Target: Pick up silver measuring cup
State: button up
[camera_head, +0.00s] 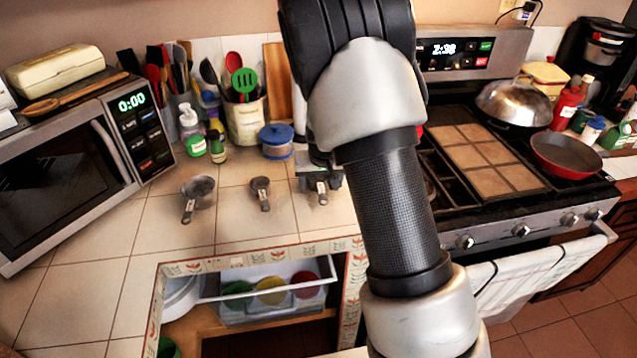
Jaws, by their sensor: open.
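A grey metallic measuring cup (200,188) sits on the tiled counter at the left, its handle towards the front. A smaller, browner measuring cup (260,187) sits to its right. A third measuring cup (322,193) is farther right, with its handle showing and its bowl mostly hidden by my gripper. My gripper (320,177) is open over or around this third cup; the arm hides much of it. I cannot tell whether the fingers touch the cup.
A microwave (75,165) stands at the left. A utensil crock (245,120) and a blue-lidded jar (276,142) stand behind the cups. The stove (500,232) is at the right, with a red pan (567,152). The front left counter is clear; an open shelf lies below.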

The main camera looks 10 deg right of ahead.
aim_at(320, 182)
jog(key=c, duration=1.1)
notch_tip(320, 182, up, 9)
jog(key=shift+f+p, duration=0.1)
jog(key=shift+p, duration=0.5)
jog(key=shift+s+r, duration=0.1)
jog(key=shift+r, duration=0.5)
jog(key=shift+n, duration=0.5)
jog(key=s+p, duration=0.7)
jog(key=s, duration=0.8)
jog(key=shift+f, duration=0.15)
